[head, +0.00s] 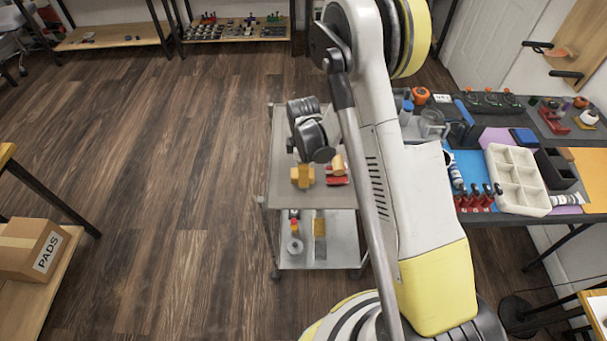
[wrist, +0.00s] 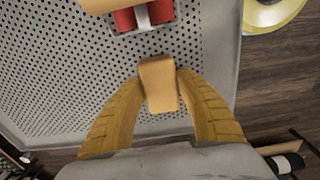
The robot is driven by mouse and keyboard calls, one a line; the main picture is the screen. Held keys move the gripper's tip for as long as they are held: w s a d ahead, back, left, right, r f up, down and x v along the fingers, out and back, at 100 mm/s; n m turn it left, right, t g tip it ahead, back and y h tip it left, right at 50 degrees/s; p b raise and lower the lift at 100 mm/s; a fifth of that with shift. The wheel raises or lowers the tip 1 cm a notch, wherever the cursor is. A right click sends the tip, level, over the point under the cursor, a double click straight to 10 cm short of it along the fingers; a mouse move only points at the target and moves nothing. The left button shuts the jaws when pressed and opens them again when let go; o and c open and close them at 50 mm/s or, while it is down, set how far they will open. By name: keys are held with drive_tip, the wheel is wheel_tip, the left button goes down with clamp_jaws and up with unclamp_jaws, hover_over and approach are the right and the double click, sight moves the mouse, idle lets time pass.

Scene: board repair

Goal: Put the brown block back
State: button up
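The brown block (wrist: 158,84), a small tan-brown piece with rounded edges, is between my gripper's yellow fingertips (wrist: 158,88) in the wrist view. Both fingers appear to press on its sides. My gripper also shows in the head view (head: 302,177), over the left part of the grey cart's top (head: 283,200). The block is hard to tell from the fingers there. The wrist view shows the cart's perforated top (wrist: 75,75) beneath the block; I cannot tell whether they touch.
A red part (head: 337,180) with a tan piece (head: 338,163) on it lies right of my gripper on the cart. The workbench on the right carries a cream compartment tray (head: 517,180), a dark bin (head: 556,167) and tools.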

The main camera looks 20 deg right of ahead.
drive_tip(key=shift+o, duration=1.2)
drive_tip(key=shift+r, duration=0.1)
drive_tip(key=s+r+m+t+p, duration=0.2)
drive_tip(key=s+r+m, duration=0.15)
drive_tip(key=r, duration=1.15)
drive_tip(key=s+r+m+t+p, duration=0.1)
drive_tip(key=s+r+m+p, duration=0.25)
drive_tip(key=r, duration=1.05)
drive_tip(key=s+r+m+t, duration=0.2)
drive_tip(key=s+r+m, duration=0.1)
drive_tip(key=s, duration=0.3)
drive_tip(key=s+r+m+t, duration=0.2)
drive_tip(key=s+r+m, duration=0.1)
drive_tip(key=s, duration=0.4)
drive_tip(key=shift+r+m+b, duration=0.2)
drive_tip(key=shift+m+b, duration=0.25)
drive_tip(key=shift+m, duration=0.25)
